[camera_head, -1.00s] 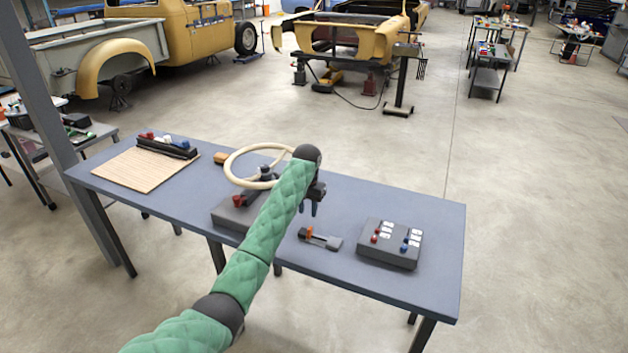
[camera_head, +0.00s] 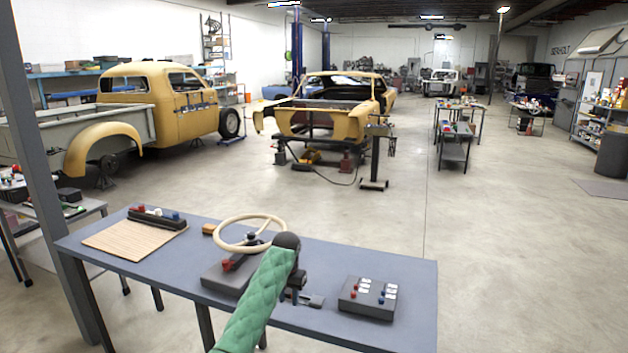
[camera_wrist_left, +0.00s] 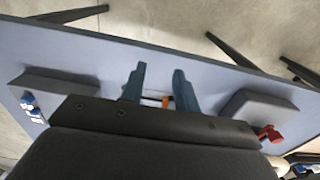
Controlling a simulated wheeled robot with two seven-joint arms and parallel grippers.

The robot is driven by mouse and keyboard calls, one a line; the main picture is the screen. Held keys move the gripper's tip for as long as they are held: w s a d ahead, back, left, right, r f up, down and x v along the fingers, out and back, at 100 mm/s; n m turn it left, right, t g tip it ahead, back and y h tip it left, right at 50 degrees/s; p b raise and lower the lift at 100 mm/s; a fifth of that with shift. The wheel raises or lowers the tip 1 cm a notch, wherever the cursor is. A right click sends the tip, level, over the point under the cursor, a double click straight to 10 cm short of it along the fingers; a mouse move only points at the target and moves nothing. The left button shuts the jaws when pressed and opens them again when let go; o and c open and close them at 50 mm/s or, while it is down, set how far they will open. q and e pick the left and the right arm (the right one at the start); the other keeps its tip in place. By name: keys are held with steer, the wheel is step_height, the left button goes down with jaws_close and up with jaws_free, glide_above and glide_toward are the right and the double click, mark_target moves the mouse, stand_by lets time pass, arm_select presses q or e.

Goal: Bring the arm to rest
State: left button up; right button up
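My left arm, in a green quilted sleeve, reaches over the blue-grey table (camera_head: 400,270) in the head view. My left gripper (camera_head: 292,297) points down above the table beside a small dark slider block (camera_head: 315,301), part of which the arm hides. In the left wrist view, the two fingers (camera_wrist_left: 158,88) stand apart with nothing held between them. A small orange part (camera_wrist_left: 166,102) shows beyond the gap. My right gripper is not in view.
A cream steering wheel (camera_head: 250,247) on a dark base stands left of the gripper. A grey button box (camera_head: 368,299) is to the right. A wooden board (camera_head: 130,240) and a dark rack (camera_head: 157,219) lie at the table's left.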

arm_select(q)
steer(key=s+a+f+b, duration=0.1)
steer(key=s+a+f, duration=0.1)
steer(key=s+f, duration=0.9)
steer(key=s+a+f+n+b, duration=0.15)
steer(key=s+f, duration=0.35)
steer(key=f, duration=1.2)
steer(key=s+a+f+b, duration=0.1)
steer(key=s+f, duration=0.7)
steer(key=f, duration=0.7)
steer(key=s+a+f+b, duration=0.1)
steer(key=s+a+f, duration=0.1)
steer(key=s+f, duration=0.5)
steer(key=s+a+f+t+b, duration=0.1)
steer(key=s+f, duration=0.6)
steer(key=s, duration=1.2)
steer(key=s+a+f+b, duration=0.1)
steer(key=s+a+f, duration=0.3)
steer(key=s, duration=0.9)
step_height(320, 180, down, 4)
steer(key=shift+s+r+t+b, duration=0.1)
steer(key=shift+s+t+b, duration=0.25)
steer(key=shift+t, duration=0.05)
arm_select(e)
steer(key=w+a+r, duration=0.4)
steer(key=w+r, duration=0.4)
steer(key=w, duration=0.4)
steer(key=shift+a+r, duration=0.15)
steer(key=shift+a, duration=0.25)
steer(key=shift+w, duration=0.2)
